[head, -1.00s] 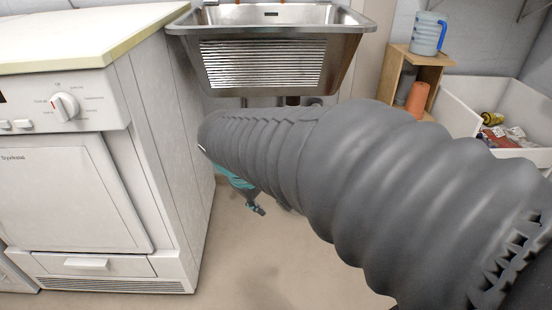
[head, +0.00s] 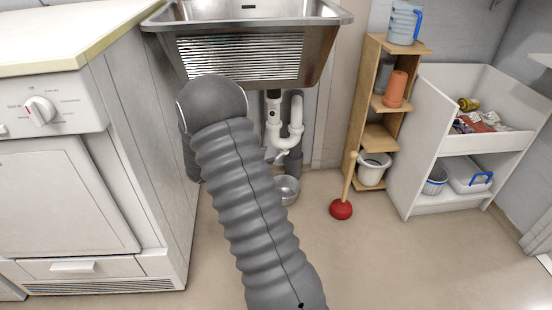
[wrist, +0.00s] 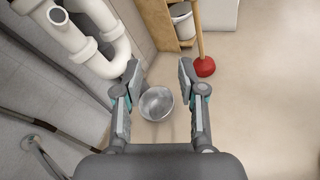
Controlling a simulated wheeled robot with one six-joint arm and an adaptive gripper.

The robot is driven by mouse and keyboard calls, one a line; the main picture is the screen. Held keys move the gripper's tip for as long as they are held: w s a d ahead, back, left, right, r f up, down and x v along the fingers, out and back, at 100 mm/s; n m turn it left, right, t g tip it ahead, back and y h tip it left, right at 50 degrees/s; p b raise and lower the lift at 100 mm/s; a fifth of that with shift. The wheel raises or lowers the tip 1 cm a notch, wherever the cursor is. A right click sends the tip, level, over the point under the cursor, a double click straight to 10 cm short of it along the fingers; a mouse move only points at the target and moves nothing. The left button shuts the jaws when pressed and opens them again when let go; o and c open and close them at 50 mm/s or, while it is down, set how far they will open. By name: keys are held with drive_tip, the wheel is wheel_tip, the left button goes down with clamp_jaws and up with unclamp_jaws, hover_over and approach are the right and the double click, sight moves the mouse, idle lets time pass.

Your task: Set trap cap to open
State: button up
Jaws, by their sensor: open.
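The white drain trap (head: 291,137) hangs under the metal sink. In the wrist view, its curved pipe (wrist: 114,63) is at the upper left, just left of my left finger. I cannot clearly make out the trap cap on it in either view. My gripper (wrist: 158,72) is open and empty, with its fingers apart on both sides of a metal bowl seen below. The gripper does not show in the head view, where my arm covers the area left of the trap.
The metal bowl (head: 287,190) is on the floor under the trap. A red plunger (head: 341,209) stands to its right, before a wooden shelf (head: 380,136). The floor in front is clear.

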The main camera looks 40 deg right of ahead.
drive_tip(key=w+d+f+n+t+h, duration=0.25)
drive_tip(key=w+f+n, duration=0.25)
drive_tip(key=f, duration=0.4)
drive_tip(key=n+t, duration=0.3)
drive_tip(key=n, duration=0.1)
approach(277, 158)
drive_tip(key=shift+y, duration=0.25)
drive_tip(key=x, duration=1)
drive_tip(key=shift+c, duration=0.2)
clamp_jaws()
